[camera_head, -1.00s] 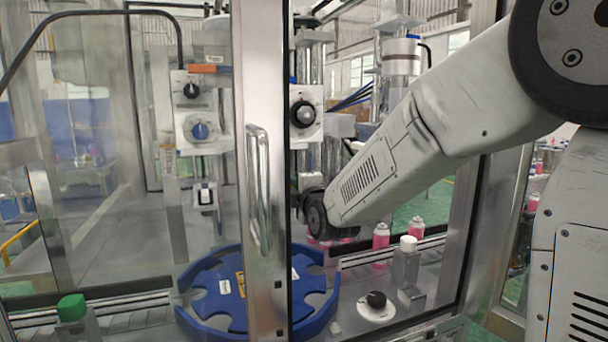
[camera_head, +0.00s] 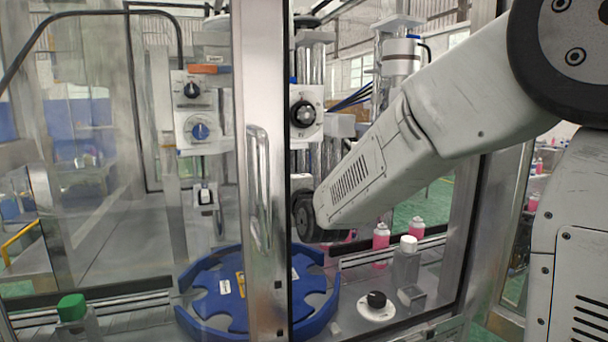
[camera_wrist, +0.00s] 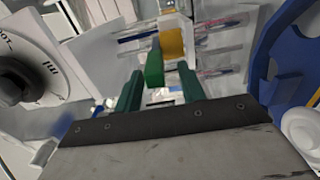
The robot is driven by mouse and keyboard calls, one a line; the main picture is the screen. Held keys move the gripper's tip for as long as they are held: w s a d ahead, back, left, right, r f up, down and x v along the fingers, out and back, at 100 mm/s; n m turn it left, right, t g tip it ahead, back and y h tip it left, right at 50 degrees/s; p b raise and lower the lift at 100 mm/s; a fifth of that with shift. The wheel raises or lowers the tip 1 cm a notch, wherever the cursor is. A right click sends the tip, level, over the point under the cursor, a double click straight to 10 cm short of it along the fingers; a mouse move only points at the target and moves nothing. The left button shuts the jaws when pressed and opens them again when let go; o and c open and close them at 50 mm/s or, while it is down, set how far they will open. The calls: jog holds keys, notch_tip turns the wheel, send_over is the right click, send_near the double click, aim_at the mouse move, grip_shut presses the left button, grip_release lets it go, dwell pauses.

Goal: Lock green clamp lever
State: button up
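The green clamp lever (camera_wrist: 154,66) shows in the wrist view as a short upright green block beside a yellow-orange block (camera_wrist: 172,43). My gripper (camera_wrist: 160,69) has two dark green fingers spread apart, with a clear gap between them. The lever appears in that gap in the picture, closer to the left finger; it looks to lie at or just beyond the fingertips, and I cannot tell whether they touch. In the head view my gripper and the lever are hidden behind my arm and the door frame.
A blue star wheel (camera_head: 215,283) sits low in the machine; its blue guide (camera_wrist: 275,60) is close on the right in the wrist view. A dial with a black knob (camera_wrist: 15,80) is close on the left. The metal door post (camera_head: 262,100) and pink bottles (camera_head: 381,243) are near my arm.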

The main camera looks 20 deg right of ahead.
jog(key=shift+s+r, duration=0.1)
dwell(0.3)
jog(key=s, duration=0.6)
jog(key=shift+s, duration=0.15)
dwell(0.4)
